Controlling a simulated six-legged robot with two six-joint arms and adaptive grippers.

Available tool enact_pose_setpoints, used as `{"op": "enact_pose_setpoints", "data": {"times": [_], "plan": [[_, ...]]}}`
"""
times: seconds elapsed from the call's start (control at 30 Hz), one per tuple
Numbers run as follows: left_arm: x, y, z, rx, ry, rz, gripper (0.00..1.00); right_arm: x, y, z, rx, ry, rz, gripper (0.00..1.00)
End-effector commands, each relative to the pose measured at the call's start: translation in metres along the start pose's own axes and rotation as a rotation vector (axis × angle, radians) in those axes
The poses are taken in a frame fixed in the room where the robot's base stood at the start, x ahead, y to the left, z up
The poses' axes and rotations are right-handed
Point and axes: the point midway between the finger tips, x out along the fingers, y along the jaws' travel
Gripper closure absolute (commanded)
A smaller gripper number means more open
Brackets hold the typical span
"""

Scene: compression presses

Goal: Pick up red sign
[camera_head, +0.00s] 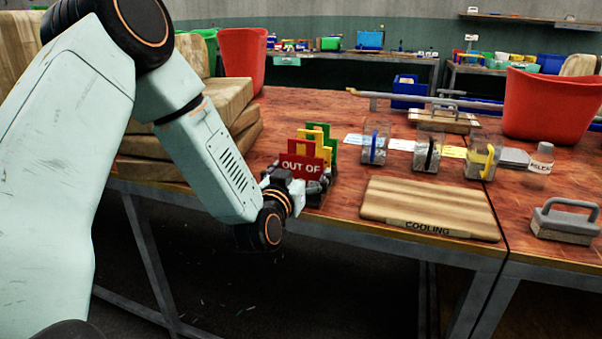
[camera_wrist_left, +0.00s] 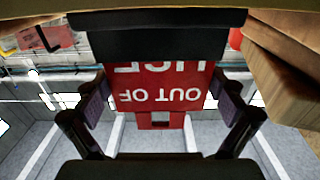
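The red sign (camera_head: 302,164), with white lettering reading "OUT OF", stands upright at the front of a group of signs near the table's front edge. In the left wrist view the red sign (camera_wrist_left: 160,92) shows upside down. My left gripper (camera_head: 299,184) is at the sign, its fingers on either side. In the wrist view the left gripper (camera_wrist_left: 160,90) has thin gaps between its fingers and the sign's lower-pictured edges; contact at the fingertips is hard to judge. A yellow sign (camera_head: 322,148) and a green sign (camera_head: 331,136) stand behind. My right gripper is not in view.
A wooden board (camera_head: 430,207) marked "COOLING" lies right of the signs. Several clear containers (camera_head: 375,143) stand behind it. Stacked wooden blocks (camera_head: 235,110) and a red bin (camera_head: 243,55) are at left. A grey handled block (camera_head: 565,220) sits at right.

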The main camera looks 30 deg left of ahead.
Motion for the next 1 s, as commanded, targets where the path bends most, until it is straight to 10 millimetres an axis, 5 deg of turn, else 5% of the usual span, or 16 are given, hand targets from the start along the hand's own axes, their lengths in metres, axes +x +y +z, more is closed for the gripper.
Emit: {"op": "enact_pose_setpoints", "data": {"times": [0.33,0.6,1.0], "plan": [[0.0,0.0,0.0,0.0,0.0,0.0,0.39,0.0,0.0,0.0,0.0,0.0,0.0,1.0],[0.0,0.0,-0.004,0.0,0.001,0.0,0.4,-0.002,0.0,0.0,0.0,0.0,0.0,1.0],[0.0,0.0,-0.076,-0.002,0.005,0.0,0.4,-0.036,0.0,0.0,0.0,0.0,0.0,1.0]]}}
